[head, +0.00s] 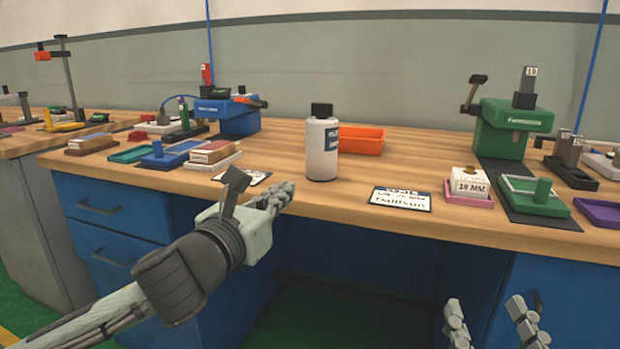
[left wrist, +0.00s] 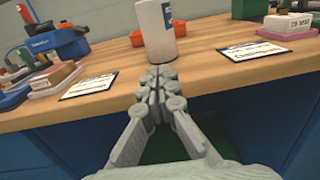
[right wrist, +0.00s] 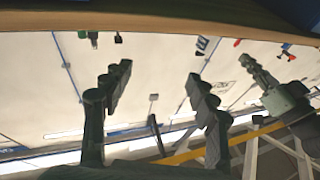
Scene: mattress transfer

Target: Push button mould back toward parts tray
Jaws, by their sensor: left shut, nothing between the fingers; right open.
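The frames do not label a button mould. Two flat blocks with an upright knob could be it: a blue one (head: 165,159) at the left and a green one (head: 541,197) at the right. Shallow trays lie near them: a green tray (head: 131,154) beside the blue block and a purple tray (head: 601,212) beside the green block. My left gripper (head: 272,198) is shut and empty at the bench's front edge, apart from both blocks; it also shows in the left wrist view (left wrist: 160,88). My right gripper (head: 488,318) is open and empty, low in front of the bench.
A white bottle with a black cap (head: 322,146) stands beyond my left gripper, before an orange bin (head: 361,140). A blue machine (head: 235,115) and a green machine (head: 508,128) stand on the wooden bench (head: 440,165). A printed card (head: 401,199) lies near the front edge.

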